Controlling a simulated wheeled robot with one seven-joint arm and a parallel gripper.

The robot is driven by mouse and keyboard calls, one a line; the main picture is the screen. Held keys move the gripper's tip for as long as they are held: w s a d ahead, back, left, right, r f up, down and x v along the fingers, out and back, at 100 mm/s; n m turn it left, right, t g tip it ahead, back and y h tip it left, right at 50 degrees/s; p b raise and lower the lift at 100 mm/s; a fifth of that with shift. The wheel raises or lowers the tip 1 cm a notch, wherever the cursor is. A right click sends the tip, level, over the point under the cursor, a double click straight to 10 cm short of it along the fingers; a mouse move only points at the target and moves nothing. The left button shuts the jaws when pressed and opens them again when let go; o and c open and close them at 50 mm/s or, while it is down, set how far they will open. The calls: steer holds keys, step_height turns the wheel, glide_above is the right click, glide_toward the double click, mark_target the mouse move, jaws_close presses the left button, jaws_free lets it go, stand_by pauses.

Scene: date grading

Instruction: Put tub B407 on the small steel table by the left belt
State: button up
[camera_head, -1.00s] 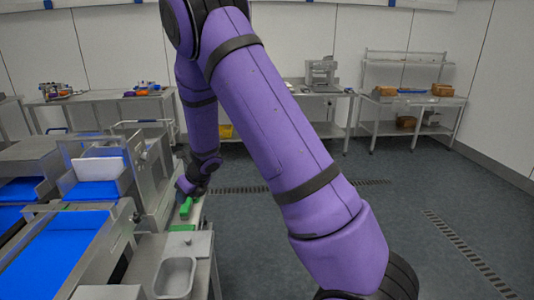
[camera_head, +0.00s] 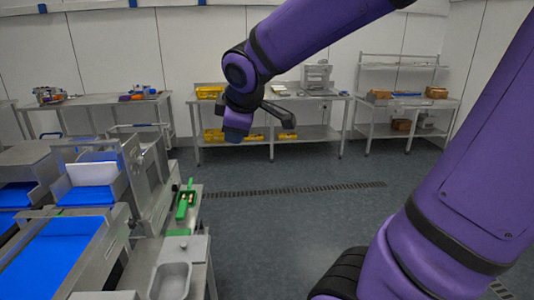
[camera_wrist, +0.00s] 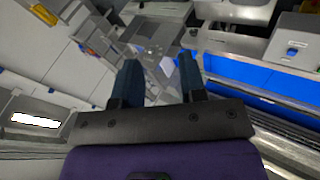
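My gripper (camera_wrist: 157,72) shows in the wrist view with its two dark fingers apart and nothing clearly held between them. In the head view my arm is raised over the floor, right of the belts, and the fingers are not clear there. A small steel table (camera_head: 200,246) stands beside the left blue belt (camera_head: 50,255). On it are an empty-looking grey tub (camera_head: 173,281) at the near end and a green tray (camera_head: 182,212) with small items at the far end. No label B407 is readable, so I cannot tell which tub it is.
Steel benches stand along the back wall, one with yellow bins (camera_head: 209,92) and a machine (camera_head: 317,76). A shelved table (camera_head: 408,102) stands at the right with brown boxes. The floor (camera_head: 290,215) in the middle is clear, with a drain strip across it.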

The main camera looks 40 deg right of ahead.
steer(key=s+a+m+g+y, duration=0.1)
steer(key=s+m, duration=0.3)
steer(key=s, duration=0.4)
steer(key=s+a+m+y, duration=0.1)
steer(key=s+a+m, duration=0.3)
steer(key=s, duration=0.4)
steer(key=shift+s+a+r+m+g, duration=0.15)
steer(key=shift+a+r+m+g, duration=0.2)
steer(key=shift+m, duration=0.35)
